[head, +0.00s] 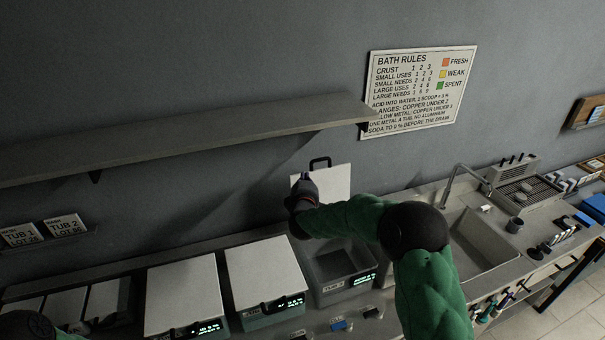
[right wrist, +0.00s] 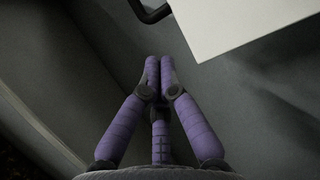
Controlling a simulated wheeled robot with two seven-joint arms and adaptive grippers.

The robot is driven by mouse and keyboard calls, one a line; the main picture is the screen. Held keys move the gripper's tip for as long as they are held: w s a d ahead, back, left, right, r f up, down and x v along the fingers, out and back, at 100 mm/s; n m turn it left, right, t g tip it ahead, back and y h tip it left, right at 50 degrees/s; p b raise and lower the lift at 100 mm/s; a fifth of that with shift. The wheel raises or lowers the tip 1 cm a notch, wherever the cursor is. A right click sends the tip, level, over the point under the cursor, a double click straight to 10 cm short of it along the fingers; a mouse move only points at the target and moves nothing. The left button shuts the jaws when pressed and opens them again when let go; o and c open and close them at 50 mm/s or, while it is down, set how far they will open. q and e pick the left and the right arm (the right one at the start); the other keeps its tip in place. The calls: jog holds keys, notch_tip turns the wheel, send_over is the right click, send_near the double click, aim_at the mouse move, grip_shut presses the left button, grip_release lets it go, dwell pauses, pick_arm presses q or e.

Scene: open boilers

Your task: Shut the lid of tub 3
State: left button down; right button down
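Tub 3 (head: 327,290) is a grey tub in the row along the wall, open, its dark inside showing. Its white lid (head: 332,182) stands raised at the back, with a black handle (head: 320,162) at its top edge. My right gripper (head: 306,182) overlaps the lid's left part in the head view. In the right wrist view its purple fingers (right wrist: 160,65) are together with nothing between them. The lid (right wrist: 235,22) and handle (right wrist: 152,10) show beyond them, apart from the fingertips.
Two tubs with closed white lids (head: 183,292) (head: 262,270) stand left of tub 3. A long shelf (head: 200,135) juts from the wall above. A sink (head: 480,245) with a tap lies to the right. My right arm crosses in front of tub 3's right side.

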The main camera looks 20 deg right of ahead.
jog(key=p+x, duration=0.1)
jog(key=x, duration=0.6)
jog(key=shift+w+d+f, duration=0.1)
jog(key=shift+w+f, duration=0.05)
jog(key=shift+w, duration=0.2)
jog(key=shift+w+d+f, duration=0.15)
jog(key=shift+w+d, duration=0.05)
jog(key=shift+w, duration=0.45)
